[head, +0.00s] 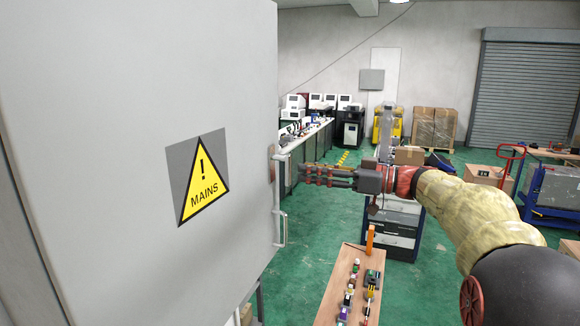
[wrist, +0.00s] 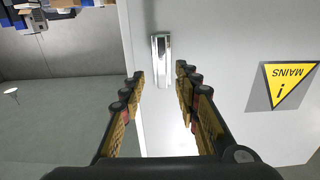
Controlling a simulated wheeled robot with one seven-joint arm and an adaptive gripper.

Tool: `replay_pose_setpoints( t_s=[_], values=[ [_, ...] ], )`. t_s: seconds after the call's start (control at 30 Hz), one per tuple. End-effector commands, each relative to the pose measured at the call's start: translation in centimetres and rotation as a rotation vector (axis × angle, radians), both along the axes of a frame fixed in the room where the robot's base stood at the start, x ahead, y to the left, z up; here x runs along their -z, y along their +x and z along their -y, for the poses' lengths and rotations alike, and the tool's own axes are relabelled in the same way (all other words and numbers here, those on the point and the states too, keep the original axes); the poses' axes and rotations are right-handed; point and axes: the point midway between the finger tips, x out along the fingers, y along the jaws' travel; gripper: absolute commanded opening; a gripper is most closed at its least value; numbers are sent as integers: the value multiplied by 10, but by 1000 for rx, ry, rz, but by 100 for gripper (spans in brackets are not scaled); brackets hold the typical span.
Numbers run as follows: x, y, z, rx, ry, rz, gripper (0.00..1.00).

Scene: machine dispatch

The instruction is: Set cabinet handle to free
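The grey cabinet (head: 120,120) with a yellow MAINS warning sign (head: 203,188) fills the left of the head view. Its metal handle (head: 283,229) is on the right edge of the door, seen nearly edge-on. In the wrist view, turned over, a shiny upright metal handle part (wrist: 160,60) shows between and beyond the fingertips. My gripper (head: 303,172) is just right of the door edge, pointing at it. In the wrist view my gripper (wrist: 160,74) is open, with nothing held between its fingers. Contact with the handle cannot be made out.
A wooden bench (head: 338,290) with small parts stands below my arm. A grey drawer unit (head: 400,222) is behind the arm. A long workbench with machines runs behind the cabinet edge. Green floor (head: 310,240) shows between the cabinet and the drawer unit.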

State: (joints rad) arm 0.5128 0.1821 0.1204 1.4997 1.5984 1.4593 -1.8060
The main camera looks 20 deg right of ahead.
Motion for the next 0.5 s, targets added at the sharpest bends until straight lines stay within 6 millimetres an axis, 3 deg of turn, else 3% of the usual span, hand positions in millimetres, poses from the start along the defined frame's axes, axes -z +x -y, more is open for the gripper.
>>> replay_pose_setpoints(
  t_s=[0.3, 0.5],
  values=[
    [-3, 28, -40, -2, 1, -1, 32],
    [-1, 37, -52, 0, 0, -2, 32]
  ],
)
